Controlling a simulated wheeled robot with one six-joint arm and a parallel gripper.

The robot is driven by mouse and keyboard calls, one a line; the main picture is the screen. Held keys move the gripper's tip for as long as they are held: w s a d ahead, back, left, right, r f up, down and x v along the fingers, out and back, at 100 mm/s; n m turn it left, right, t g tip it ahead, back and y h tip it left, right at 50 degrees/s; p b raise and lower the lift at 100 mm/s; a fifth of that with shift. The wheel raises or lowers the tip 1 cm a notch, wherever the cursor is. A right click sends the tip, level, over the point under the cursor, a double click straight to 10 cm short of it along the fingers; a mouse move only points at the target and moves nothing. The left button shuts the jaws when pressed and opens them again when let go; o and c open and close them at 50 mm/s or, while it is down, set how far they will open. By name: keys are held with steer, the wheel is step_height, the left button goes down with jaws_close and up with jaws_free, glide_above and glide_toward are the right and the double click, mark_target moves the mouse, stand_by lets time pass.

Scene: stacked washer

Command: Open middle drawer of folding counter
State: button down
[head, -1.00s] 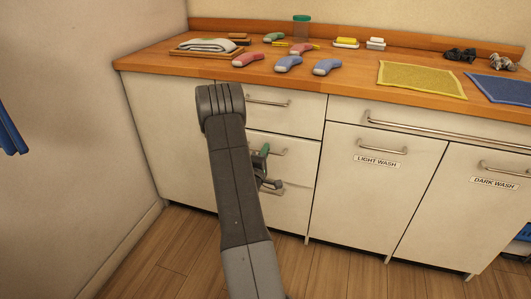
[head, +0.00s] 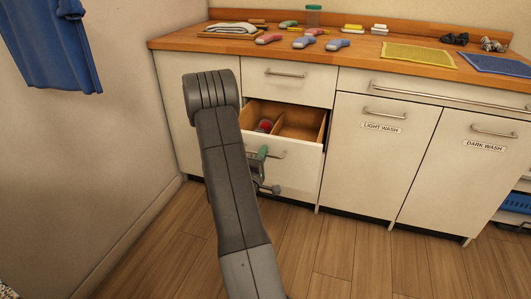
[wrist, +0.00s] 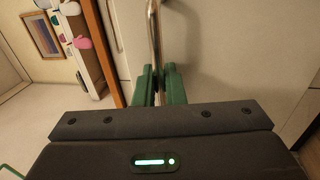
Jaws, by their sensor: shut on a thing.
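The middle drawer (head: 300,168) of the white folding counter stands pulled out in the head view. Its wooden inside shows a divider and a red round thing (head: 265,126) in the left compartment. My gripper (head: 263,153) is at the drawer's front, partly hidden behind my arm. In the wrist view my green fingers (wrist: 160,87) are shut on the metal bar handle (wrist: 154,42) of the drawer. The handle also shows in the head view (head: 279,155), to the right of my gripper. The top drawer (head: 287,81) above is shut.
The wooden countertop (head: 370,62) holds several small items, a yellow mat (head: 418,55) and a blue mat (head: 497,65). The light wash door (head: 378,145) and dark wash door (head: 470,160) are shut. A wall with blue cloth (head: 55,50) is at left. The floor in front is clear.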

steer(key=r+v, duration=0.1)
steer(key=v, duration=0.5)
steer(key=shift+b, duration=0.35)
steer(key=c, duration=1.7)
jaws_free()
steer(key=shift+a, duration=0.1)
steer(key=p+v, duration=0.1)
steer(key=v, duration=1.3)
steer(key=shift+p, duration=0.3)
steer(key=shift+w, duration=0.1)
steer(key=shift+b+x, duration=0.8)
steer(key=shift+x, duration=6.15)
steer(key=shift+r, duration=0.15)
